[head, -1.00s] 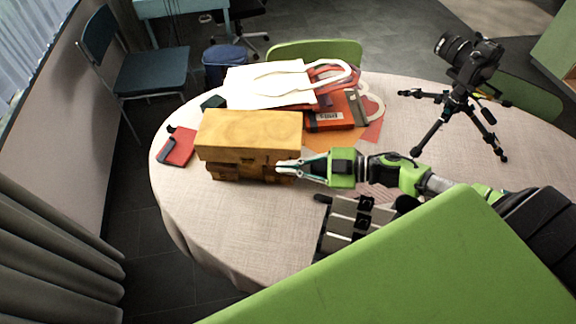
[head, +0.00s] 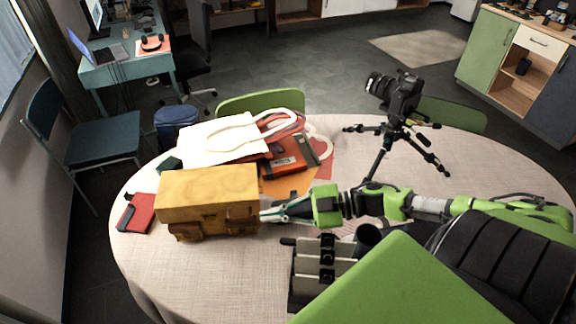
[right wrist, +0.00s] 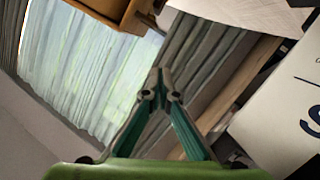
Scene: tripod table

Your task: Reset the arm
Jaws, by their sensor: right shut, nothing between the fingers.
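My right gripper (head: 272,212) is shut and empty. In the head view its tips are close to the right side of a wooden box (head: 205,188) with small drawers; I cannot tell if they touch it. My green and grey right arm reaches in from the right, low over the table (head: 140,262). In the right wrist view the shut fingertips (right wrist: 160,78) meet in the middle, and a brown wooden corner (right wrist: 104,10) shows at the top. My left gripper is not in view.
A camera on a black tripod (head: 385,150) stands at the right. A white bag (head: 222,140) and an orange box (head: 290,158) lie behind the wooden box. A red notebook (head: 137,212) lies left. A grey strapped item (head: 322,262) lies in front of my arm.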

